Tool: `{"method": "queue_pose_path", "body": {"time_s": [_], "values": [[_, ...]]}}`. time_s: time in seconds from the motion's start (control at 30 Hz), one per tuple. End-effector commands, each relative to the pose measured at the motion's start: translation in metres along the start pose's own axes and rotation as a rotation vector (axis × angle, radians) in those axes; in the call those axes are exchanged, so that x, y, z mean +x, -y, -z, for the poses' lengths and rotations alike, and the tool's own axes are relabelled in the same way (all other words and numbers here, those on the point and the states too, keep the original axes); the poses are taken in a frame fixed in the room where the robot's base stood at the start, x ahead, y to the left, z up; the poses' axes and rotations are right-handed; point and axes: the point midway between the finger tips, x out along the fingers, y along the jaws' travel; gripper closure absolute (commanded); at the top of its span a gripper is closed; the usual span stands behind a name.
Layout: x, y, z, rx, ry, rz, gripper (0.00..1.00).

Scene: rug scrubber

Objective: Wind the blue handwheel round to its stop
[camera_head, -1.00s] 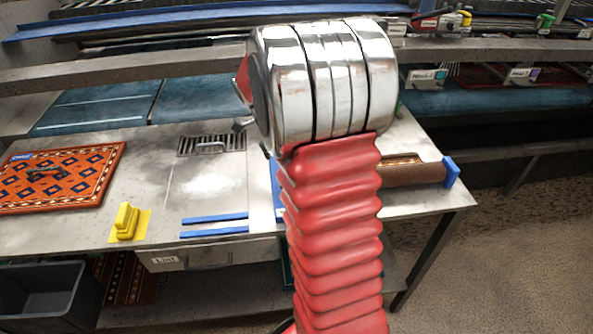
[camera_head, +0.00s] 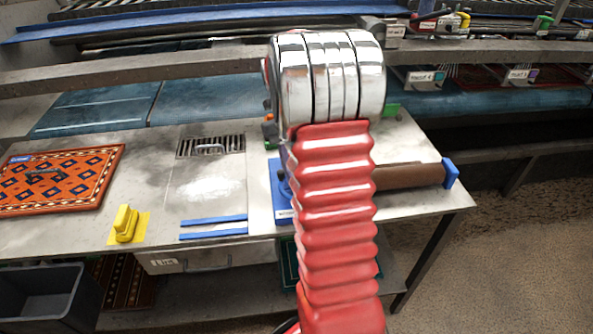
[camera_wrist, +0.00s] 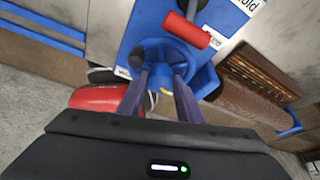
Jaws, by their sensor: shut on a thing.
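The blue handwheel (camera_wrist: 172,56) shows in the wrist view, on a blue base with white labels. A dark round knob (camera_wrist: 137,57) sits at the wheel's left side. My gripper (camera_wrist: 163,80) reaches in from below, its two fingers on either side of part of the wheel, shut on it. The exact contact is partly hidden. A red cylindrical grip (camera_wrist: 185,30) lies just beyond the wheel. In the head view my arm hides the wheel and gripper; only the left part of the blue base (camera_head: 282,205) shows.
A brown roll (camera_head: 412,177) with a blue end bracket (camera_head: 450,173) lies right of the base. A yellow brush (camera_head: 125,224), a drain grate (camera_head: 200,146) and an orange patterned rug (camera_head: 60,178) are on the table's left. A dark bin (camera_head: 45,295) stands at lower left.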

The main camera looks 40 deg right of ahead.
Motion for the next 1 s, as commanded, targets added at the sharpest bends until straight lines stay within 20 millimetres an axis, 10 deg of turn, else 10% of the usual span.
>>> {"method": "queue_pose_path", "body": {"time_s": [0.67,0.7,1.0], "values": [[-0.0013,-0.0007,-0.001,0.091,0.005,-0.041,0.9],[-0.0013,-0.0007,-0.001,0.09,0.005,-0.041,0.67],[-0.0005,0.0001,-0.0002,0.09,0.002,-0.039,0.5]]}}
